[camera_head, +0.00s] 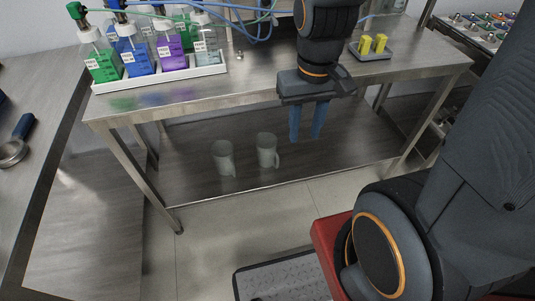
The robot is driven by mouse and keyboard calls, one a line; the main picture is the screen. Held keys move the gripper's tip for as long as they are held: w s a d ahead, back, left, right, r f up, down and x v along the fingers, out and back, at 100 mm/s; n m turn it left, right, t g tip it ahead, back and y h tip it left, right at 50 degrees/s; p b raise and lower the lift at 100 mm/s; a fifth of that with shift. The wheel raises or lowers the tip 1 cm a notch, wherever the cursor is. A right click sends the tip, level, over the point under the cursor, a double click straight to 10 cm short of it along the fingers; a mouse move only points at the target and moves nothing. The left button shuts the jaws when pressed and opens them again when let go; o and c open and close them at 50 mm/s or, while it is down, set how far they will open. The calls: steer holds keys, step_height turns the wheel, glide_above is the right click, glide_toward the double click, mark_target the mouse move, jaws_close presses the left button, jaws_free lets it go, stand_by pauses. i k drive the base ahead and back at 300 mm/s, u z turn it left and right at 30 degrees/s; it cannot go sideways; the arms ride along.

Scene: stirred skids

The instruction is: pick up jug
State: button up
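Two pale grey-green vessels that look like jugs stand upright on the steel table's lower shelf. The left jug (223,158) is nearer the shelf's front edge. The right jug (267,150) shows a handle on its right side. My gripper (306,138) hangs down in front of the table, to the right of both jugs in the picture. Its two blue fingers are apart, with nothing seen between them. It does not appear to touch either jug.
The steel tabletop (262,84) lies above the shelf. A white tray (163,73) of coloured bottles with tubing stands on its left. A grey holder (371,52) with yellow pieces is on its right. The table legs (157,199) bound the shelf opening.

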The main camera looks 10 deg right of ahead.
mark_target(266, 143)
steer(key=k, duration=1.25)
steer(key=i, duration=0.8)
steer(key=z, duration=0.55)
